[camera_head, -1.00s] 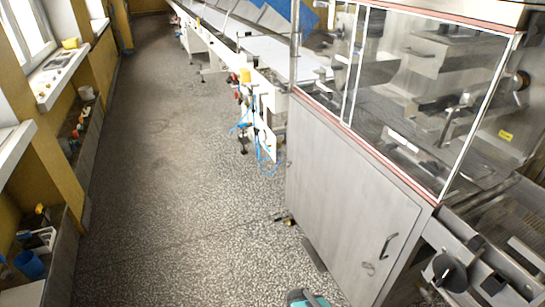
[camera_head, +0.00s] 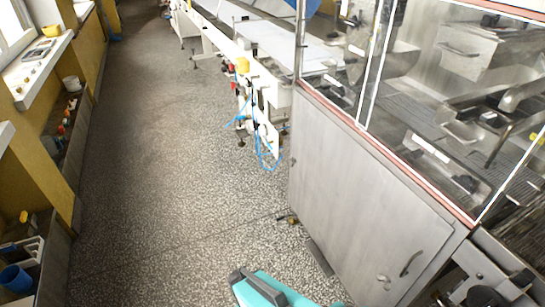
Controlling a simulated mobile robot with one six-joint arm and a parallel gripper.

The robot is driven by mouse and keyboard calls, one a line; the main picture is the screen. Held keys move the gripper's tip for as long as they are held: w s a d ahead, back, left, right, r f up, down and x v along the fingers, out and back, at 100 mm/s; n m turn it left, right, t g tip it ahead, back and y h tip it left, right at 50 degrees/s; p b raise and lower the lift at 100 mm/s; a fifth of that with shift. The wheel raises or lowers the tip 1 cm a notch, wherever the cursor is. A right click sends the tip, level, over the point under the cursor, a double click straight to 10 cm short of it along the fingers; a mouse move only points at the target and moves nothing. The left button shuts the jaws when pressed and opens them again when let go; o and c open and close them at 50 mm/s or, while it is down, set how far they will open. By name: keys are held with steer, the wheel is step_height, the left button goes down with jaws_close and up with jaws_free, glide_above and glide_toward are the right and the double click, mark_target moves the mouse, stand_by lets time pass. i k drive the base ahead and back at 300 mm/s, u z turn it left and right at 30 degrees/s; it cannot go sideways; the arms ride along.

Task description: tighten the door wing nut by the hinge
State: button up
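The grey metal cabinet (camera_head: 345,190) of the machine stands at the right, with a flat door front. A dark curved handle (camera_head: 411,263) and a small fitting (camera_head: 383,283) show low on its right part. A small knob-like part (camera_head: 293,160) sits at the cabinet's left edge. I cannot tell whether any of these is the wing nut, and no hinge is clear. Clear framed panels (camera_head: 440,100) stand above the cabinet. A teal and dark part (camera_head: 264,289) at the bottom edge looks like mine. My gripper's fingers are not in view.
Open speckled floor (camera_head: 170,180) runs between the machine and the left wall. A white conveyor frame (camera_head: 240,55) with blue hoses (camera_head: 266,150) stands beyond the cabinet. Small fittings (camera_head: 288,218) and a dark strip (camera_head: 319,257) lie at the cabinet's foot. Wall ledges hold containers (camera_head: 16,279).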

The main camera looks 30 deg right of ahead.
mark_target(293, 160)
steer(key=u, duration=0.75)
steer(key=i, duration=0.85)
steer(key=u, duration=0.5)
